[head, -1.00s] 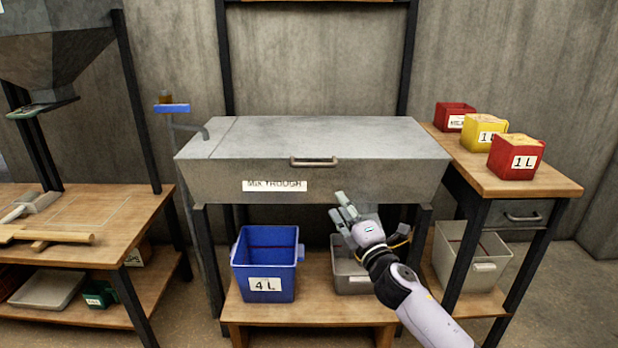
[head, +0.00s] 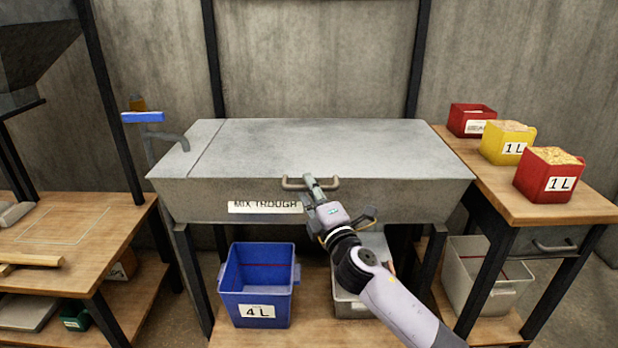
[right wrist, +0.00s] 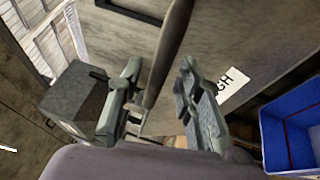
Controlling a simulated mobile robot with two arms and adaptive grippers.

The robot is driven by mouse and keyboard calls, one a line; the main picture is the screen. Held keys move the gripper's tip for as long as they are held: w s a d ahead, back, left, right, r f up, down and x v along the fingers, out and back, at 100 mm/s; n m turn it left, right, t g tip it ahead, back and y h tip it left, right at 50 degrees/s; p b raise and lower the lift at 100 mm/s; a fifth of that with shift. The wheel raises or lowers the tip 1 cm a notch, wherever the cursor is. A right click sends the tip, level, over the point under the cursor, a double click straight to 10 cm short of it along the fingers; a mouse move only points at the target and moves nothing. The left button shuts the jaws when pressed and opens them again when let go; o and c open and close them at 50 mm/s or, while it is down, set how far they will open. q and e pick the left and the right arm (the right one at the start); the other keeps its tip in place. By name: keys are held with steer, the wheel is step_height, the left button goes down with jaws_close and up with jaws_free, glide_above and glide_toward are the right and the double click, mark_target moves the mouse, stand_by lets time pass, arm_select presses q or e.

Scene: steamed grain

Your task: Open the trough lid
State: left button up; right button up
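The mix trough (head: 200,205) stands in the middle of the head view, with a white label on its front. Its grey lid (head: 310,140) lies flat and closed on top. A metal bar handle (head: 293,187) sits at the lid's front edge. My right gripper (head: 314,188) is at this handle. In the right wrist view, the handle bar (right wrist: 168,50) runs between the two spread fingers of my right gripper (right wrist: 160,100), with gaps visible beside it. My left gripper is not in view.
A blue 4 L bin (head: 256,285) and a grey bin (head: 350,305) stand on the shelf below. Red and yellow boxes (head: 505,145) stand on the right table (head: 490,200). A tap (head: 160,135) is at the trough's left. The lid's top is clear.

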steer(key=shift+w+a+r, duration=0.15)
steer(key=shift+w+a, duration=0.05)
steer(key=shift+w, duration=0.05)
steer(key=shift+s, duration=0.1)
steer(key=shift+c, duration=0.2)
jaws_close()
stand_by(0.5)
